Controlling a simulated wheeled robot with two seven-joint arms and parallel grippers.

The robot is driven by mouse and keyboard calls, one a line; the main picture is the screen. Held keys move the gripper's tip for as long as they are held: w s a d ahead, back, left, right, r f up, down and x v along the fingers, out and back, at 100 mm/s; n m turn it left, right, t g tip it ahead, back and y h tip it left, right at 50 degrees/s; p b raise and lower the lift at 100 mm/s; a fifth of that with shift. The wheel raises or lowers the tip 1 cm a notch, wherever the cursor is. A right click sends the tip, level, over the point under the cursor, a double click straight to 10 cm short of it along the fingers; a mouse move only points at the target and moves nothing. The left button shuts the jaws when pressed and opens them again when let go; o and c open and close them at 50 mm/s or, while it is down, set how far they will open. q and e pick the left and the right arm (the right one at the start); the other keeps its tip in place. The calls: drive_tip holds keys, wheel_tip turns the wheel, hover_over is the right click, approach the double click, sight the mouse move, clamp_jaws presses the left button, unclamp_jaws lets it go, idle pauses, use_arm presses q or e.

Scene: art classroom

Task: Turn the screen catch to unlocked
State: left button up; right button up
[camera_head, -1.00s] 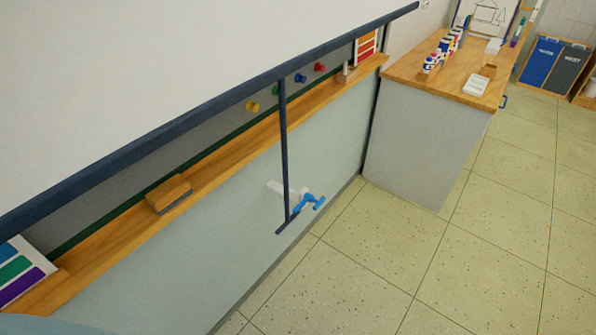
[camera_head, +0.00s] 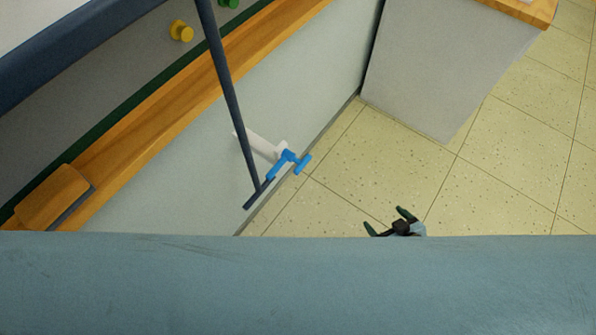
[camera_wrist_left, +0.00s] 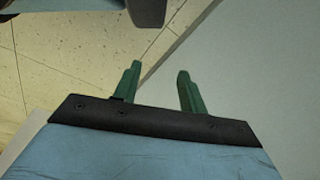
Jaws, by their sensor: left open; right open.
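The screen catch is a blue T-shaped handle (camera_head: 289,162) on a white bracket (camera_head: 260,146) fixed to the pale wall panel, in the middle of the head view. A dark blue pull bar (camera_head: 232,100) hangs from the screen's bottom edge, and its short crosspiece lies beside the blue handle; I cannot tell whether they touch. My right gripper (camera_head: 390,222) is open and empty, right of and below the catch, apart from it. My left gripper (camera_wrist_left: 158,82) is open and empty in the left wrist view, with floor and a pale panel beyond. The left gripper is not visible in the head view.
A wooden ledge (camera_head: 150,122) runs along the wall, with a wooden eraser (camera_head: 52,197) on it. Yellow (camera_head: 181,31) and green magnets sit above. A grey cabinet (camera_head: 440,65) stands at the right. The tiled floor (camera_head: 500,170) is clear. My own blue arm fills the bottom.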

drive_tip(key=w+a+r+n+t+y+b, duration=0.2)
drive_tip(key=w+a+r+y+b, duration=0.2)
drive_tip(key=w+a+r, duration=0.1)
use_arm(q)
drive_tip(key=w+r+t+b, duration=0.1)
drive_tip(key=w+r+b, duration=0.35)
drive_tip(key=w, duration=0.35)
use_arm(e)
drive_tip(key=n+g+y, duration=0.1)
drive_tip(key=n+y, duration=0.3)
drive_tip(key=y, duration=0.3)
approach(303, 163)
use_arm(q)
wheel_tip(303, 163, up, 8)
drive_tip(key=d+b, duration=0.2)
drive_tip(key=b, duration=0.2)
drive_tip(key=shift+d+t, duration=0.25)
drive_tip(key=shift+t, duration=0.05)
use_arm(e)
drive_tip(key=shift+f+x, duration=0.2)
drive_tip(key=shift+x, duration=2.35)
drive_tip(key=shift+f+x, duration=0.2)
drive_tip(key=shift+x, duration=2.3)
drive_tip(key=c, duration=1.3)
